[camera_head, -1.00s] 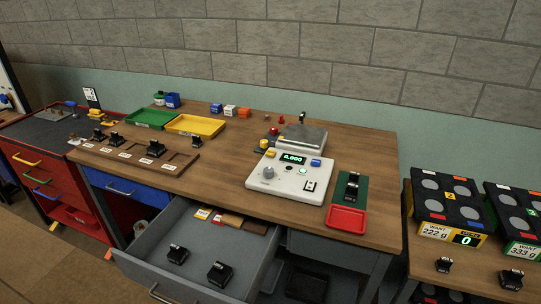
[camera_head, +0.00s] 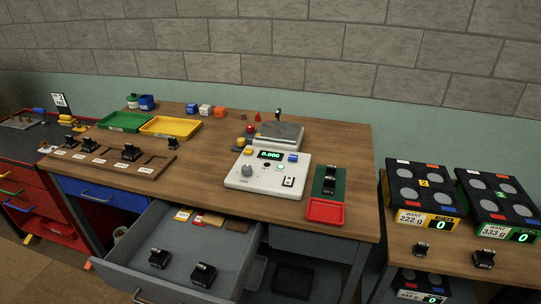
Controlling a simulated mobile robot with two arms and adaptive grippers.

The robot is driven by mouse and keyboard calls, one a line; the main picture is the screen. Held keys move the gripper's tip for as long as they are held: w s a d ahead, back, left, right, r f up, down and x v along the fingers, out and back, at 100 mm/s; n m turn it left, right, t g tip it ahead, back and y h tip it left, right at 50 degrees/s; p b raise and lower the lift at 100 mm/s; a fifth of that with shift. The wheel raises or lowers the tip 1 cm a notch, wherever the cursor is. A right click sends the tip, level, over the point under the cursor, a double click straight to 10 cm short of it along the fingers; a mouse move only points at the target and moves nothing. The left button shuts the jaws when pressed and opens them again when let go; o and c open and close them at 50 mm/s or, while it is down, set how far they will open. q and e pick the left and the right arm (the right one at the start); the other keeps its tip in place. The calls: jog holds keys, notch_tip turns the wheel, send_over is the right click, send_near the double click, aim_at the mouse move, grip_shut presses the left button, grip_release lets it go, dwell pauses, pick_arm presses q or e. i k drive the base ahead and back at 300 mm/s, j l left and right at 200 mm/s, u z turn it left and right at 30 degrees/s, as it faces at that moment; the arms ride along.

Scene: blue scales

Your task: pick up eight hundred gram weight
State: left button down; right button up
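Several black weights with top handles are in view, but their markings are too small to read, so I cannot tell which is eight hundred grams. Some stand in a labelled wooden rack (camera_head: 153,172) on the left of the workbench, among them a larger black weight (camera_head: 131,153). Another black weight (camera_head: 330,178) stands on a green mat right of the scale (camera_head: 270,160), whose display reads 0.000. Two more, a left drawer weight (camera_head: 159,258) and a right drawer weight (camera_head: 203,274), sit in the open grey drawer (camera_head: 140,280). Neither of my grippers shows.
A green tray (camera_head: 121,122), a yellow tray (camera_head: 171,127) and a red tray (camera_head: 326,211) lie on the workbench (camera_head: 215,185). The open drawer juts out in front. A right-hand table holds two black stations (camera_head: 424,190) (camera_head: 498,196) and two small weights (camera_head: 421,249) (camera_head: 484,259).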

aim_at(159, 259)
jog(key=k+j+u, duration=0.1)
jog(key=u, duration=0.9)
